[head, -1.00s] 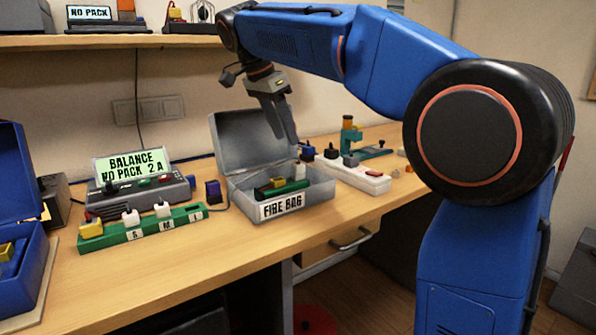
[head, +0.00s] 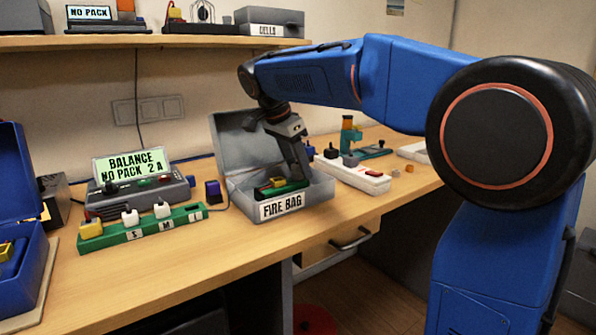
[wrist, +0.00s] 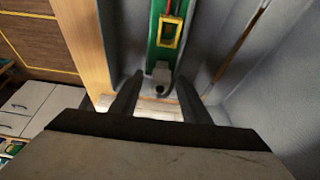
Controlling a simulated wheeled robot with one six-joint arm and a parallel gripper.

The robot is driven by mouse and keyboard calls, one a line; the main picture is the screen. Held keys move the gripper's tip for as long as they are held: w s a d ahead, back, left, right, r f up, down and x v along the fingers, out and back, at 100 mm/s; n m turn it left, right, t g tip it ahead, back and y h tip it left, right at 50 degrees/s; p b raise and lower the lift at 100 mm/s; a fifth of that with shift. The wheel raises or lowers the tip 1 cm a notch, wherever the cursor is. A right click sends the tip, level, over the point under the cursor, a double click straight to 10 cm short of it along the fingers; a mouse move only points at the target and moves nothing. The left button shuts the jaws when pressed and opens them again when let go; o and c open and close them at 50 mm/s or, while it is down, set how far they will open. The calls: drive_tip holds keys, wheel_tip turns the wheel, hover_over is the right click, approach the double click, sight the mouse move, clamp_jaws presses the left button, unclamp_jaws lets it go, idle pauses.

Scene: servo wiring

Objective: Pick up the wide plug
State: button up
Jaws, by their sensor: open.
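A grey-white plug (wrist: 161,73) sits at the end of the green pack (wrist: 166,40) inside the grey FIRE BAG box (head: 245,212). I take it to be the wide plug, though its width is hard to judge. The pack, with its yellow connector (wrist: 170,33), also shows in the head view (head: 283,191). My gripper (wrist: 160,84) is open and empty, reaching down into the box; its fingertips stand on either side of the plug in the wrist view. Whether they touch it I cannot tell. In the head view my gripper (head: 299,172) hides the plug.
The box's open lid (head: 240,140) stands behind my gripper. Left is a green strip (head: 150,229) with white plugs, marked S, M and L, below a balance charger (head: 138,195). Right is a white power strip (head: 352,175). The table front is clear.

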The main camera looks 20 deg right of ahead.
clamp_jaws()
wheel_tip(320, 180, up, 10)
idle(0.8)
